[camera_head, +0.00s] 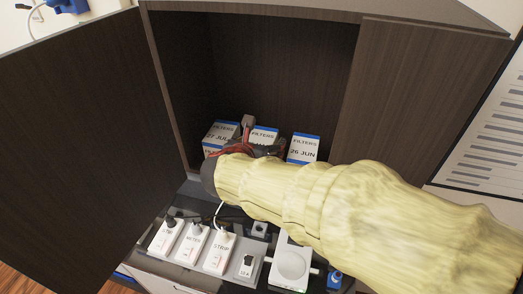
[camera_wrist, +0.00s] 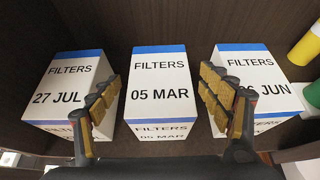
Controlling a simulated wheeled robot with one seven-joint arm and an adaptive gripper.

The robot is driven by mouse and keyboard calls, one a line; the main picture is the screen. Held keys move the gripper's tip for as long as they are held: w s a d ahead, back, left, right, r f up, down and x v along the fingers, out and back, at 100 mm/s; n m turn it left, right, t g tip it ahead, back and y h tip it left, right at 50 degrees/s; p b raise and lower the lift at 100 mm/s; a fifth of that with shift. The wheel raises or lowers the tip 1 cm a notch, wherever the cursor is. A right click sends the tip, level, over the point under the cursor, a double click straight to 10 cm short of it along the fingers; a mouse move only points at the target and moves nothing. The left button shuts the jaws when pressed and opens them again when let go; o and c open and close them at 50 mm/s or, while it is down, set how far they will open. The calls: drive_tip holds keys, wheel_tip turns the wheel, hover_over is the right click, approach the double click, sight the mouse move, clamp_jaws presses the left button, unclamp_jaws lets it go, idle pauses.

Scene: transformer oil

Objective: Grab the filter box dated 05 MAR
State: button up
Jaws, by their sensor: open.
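The filter box dated 05 MAR (camera_wrist: 160,80) is white with a blue top band and stands in the middle of a row in the wrist view. In the head view the middle box (camera_head: 264,134) is mostly hidden behind my gripper (camera_head: 250,142), and its date cannot be read there. My gripper (camera_wrist: 160,98) is open, one finger to the left of the 05 MAR box and one to the right. Whether the fingers touch it cannot be told. The 27 JUL box (camera_wrist: 68,85) stands to the left and the 26 JUN box (camera_wrist: 250,75) to the right.
The boxes stand inside a dark wooden cabinet (camera_head: 270,60) with its left door (camera_head: 75,130) swung open. White labelled items (camera_head: 193,243) and a white device (camera_head: 291,264) stand on the counter in front. Yellow and green containers (camera_wrist: 308,48) show at the right in the wrist view.

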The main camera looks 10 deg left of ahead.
drive_tip(key=c, duration=1.5)
